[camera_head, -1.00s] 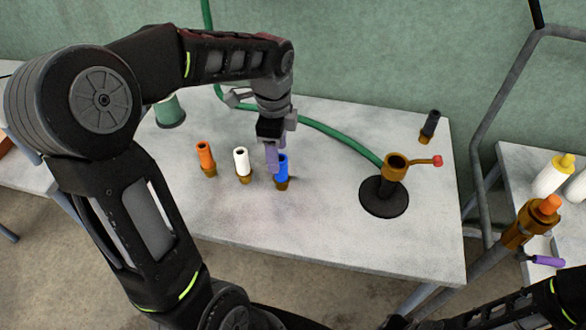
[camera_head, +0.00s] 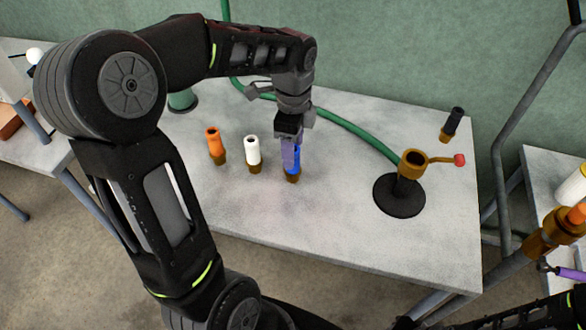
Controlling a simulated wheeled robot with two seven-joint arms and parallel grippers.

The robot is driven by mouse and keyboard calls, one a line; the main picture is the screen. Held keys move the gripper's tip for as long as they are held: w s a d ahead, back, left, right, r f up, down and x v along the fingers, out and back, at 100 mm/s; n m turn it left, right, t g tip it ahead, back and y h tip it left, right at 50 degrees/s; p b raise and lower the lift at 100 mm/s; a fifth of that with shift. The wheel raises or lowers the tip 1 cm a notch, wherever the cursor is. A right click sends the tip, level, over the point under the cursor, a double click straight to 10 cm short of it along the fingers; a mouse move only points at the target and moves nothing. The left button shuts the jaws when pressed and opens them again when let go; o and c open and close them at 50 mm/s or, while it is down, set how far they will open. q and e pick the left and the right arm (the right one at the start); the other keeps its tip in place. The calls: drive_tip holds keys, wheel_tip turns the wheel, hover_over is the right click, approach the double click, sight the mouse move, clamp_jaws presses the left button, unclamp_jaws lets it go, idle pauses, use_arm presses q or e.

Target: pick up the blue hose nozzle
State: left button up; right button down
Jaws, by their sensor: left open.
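The blue hose nozzle (camera_head: 296,165) stands upright on its brass-coloured base on the grey table (camera_head: 300,220). My left gripper (camera_head: 291,157) points down at it from above, with its purple fingers at the nozzle's upper part, covering some of its left side. The left gripper is open; I cannot tell whether its fingers touch the nozzle.
A white nozzle (camera_head: 252,150) and an orange nozzle (camera_head: 214,145) stand left of the blue one. A brass valve (camera_head: 412,164) with a red-tipped lever on a black round base (camera_head: 400,197) stands to the right. A black nozzle (camera_head: 453,122) stands at the back right. A green hose (camera_head: 350,127) runs behind.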

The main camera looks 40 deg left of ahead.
sight(292, 176)
use_arm(q)
drive_tip(key=shift+f, duration=0.95)
drive_tip(key=shift+f, duration=0.1)
wheel_tip(292, 176, down, 5)
drive_tip(key=shift+f, duration=0.1)
drive_tip(key=shift+c, duration=0.4)
clamp_jaws()
